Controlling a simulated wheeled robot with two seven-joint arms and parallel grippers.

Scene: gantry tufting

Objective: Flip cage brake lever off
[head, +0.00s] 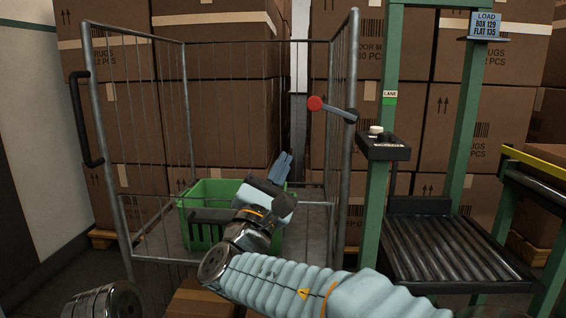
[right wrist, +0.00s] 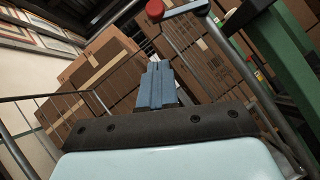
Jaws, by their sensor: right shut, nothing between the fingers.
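The brake lever is a short grey bar (head: 335,109) with a red ball knob (head: 315,103) at its left end. It is mounted on the right front post of the wire cage (head: 349,70), and the knob points left into the cage opening. In the right wrist view the red knob (right wrist: 155,9) shows at the top edge. My right gripper (head: 284,164) is shut and empty, with its blue fingers together and pointing up. It is below and left of the knob, apart from it. The fingers (right wrist: 157,82) also show in the right wrist view. My left gripper is out of view.
A green crate (head: 200,234) stands on the cage floor, partly behind my right gripper. A green gantry post (head: 378,200) with a black control box (head: 384,150) stands right of the cage, beside a roller conveyor (head: 450,245). Stacked cartons (head: 240,110) fill the back.

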